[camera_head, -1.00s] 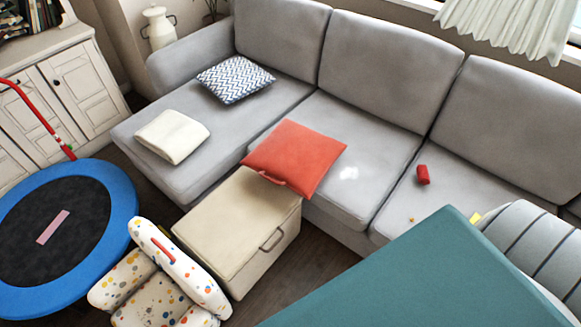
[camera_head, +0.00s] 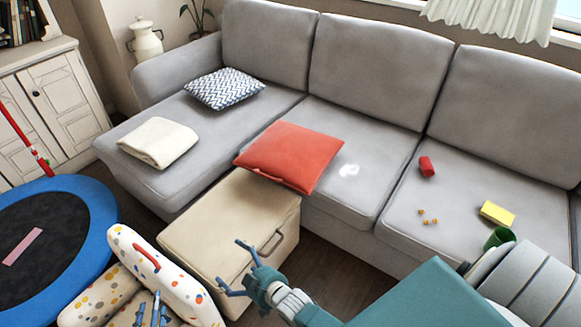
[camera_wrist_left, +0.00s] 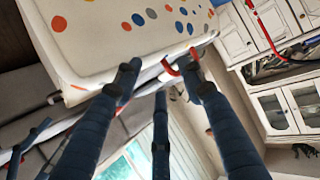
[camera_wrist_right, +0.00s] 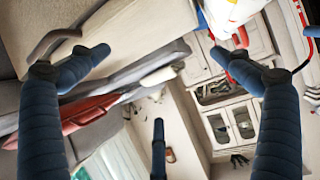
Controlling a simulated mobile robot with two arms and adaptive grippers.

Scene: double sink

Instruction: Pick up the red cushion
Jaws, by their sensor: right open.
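The red cushion (camera_head: 290,156) lies flat on the grey sofa. Its front corner hangs over the seat edge, above the beige box. It also shows at the left of the right wrist view (camera_wrist_right: 88,113), partly behind a finger. My right gripper (camera_head: 232,267) is open and empty, over the front of the beige box, nearer to me than the cushion and apart from it. My left gripper (camera_head: 150,305) is low, in front of the spotted chair. Its fingers (camera_wrist_left: 160,75) stand apart with nothing between them.
The beige storage box (camera_head: 222,222) with a handle stands against the sofa below the cushion. The spotted chair (camera_head: 185,285) and blue trampoline (camera_head: 85,200) stand left. A white folded blanket (camera_head: 158,142), patterned pillow (camera_head: 225,88), red cylinder (camera_head: 427,166) and yellow block (camera_head: 497,213) lie on the sofa.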

